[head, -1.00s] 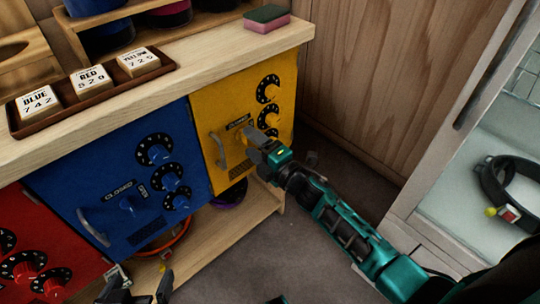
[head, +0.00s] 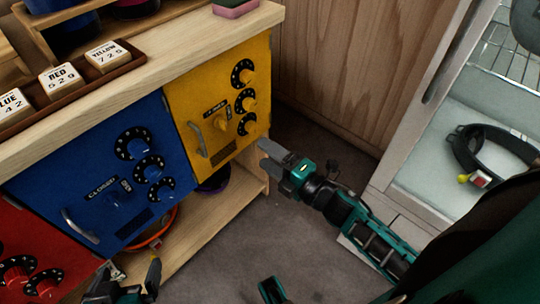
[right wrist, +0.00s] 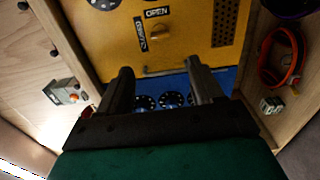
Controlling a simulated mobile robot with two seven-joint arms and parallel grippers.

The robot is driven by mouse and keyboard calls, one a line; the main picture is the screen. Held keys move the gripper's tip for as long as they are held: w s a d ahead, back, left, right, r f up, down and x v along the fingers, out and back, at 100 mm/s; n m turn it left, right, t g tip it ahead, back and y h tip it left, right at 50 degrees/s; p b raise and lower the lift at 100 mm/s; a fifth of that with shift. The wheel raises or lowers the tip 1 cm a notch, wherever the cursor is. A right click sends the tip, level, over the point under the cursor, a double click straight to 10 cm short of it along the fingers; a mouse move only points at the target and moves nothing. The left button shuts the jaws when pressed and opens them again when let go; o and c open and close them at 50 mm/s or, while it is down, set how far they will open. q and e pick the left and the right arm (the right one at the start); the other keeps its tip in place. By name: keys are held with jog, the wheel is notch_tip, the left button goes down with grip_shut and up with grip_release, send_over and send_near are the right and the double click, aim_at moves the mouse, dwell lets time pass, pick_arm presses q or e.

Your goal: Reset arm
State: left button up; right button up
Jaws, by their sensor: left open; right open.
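My right gripper (head: 266,155) is open and empty, just off the lower right corner of the yellow locker (head: 222,75) in the head view. In the right wrist view its two fingers (right wrist: 160,70) stand apart in front of the yellow door (right wrist: 185,45), whose OPEN and CLOSED labels show, with nothing between them. My left gripper (head: 131,272) is open at the bottom left, below the blue locker (head: 90,165). The yellow, blue and red (head: 30,240) doors look shut.
Number blocks (head: 61,80) sit in a brown tray on the wooden bench top (head: 170,68). An orange ring (head: 155,238) is on the low shelf. Floor between is clear.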

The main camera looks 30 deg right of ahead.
pick_arm(q)
jog(key=shift+d, duration=0.1)
pick_arm(e)
jog(key=s+a+f+m+g+h, duration=0.25)
jog(key=s+m, duration=0.25)
jog(key=m, duration=0.5)
jog(key=s+a+f+m+g+h, duration=0.1)
jog(key=s+a+m+g, duration=0.25)
jog(key=m, duration=0.55)
pick_arm(q)
jog(key=s+a+r+p, duration=0.1)
jog(key=a+r+p, duration=0.2)
jog(key=r+p, duration=0.6)
jog(key=p, duration=0.5)
jog(key=shift+s+r+y, duration=0.3)
jog(key=shift+y, duration=0.1)
pick_arm(e)
jog(key=s+d+r, duration=0.2)
jog(key=d+r, duration=0.1)
jog(key=r, duration=0.6)
jog(key=shift+s+m+h, duration=0.3)
jog(key=shift+h, duration=0.05)
pick_arm(q)
jog(key=shift+s+d+f, duration=0.1)
jog(key=shift+w, duration=0.2)
pick_arm(e)
jog(key=shift+c, duration=0.3)
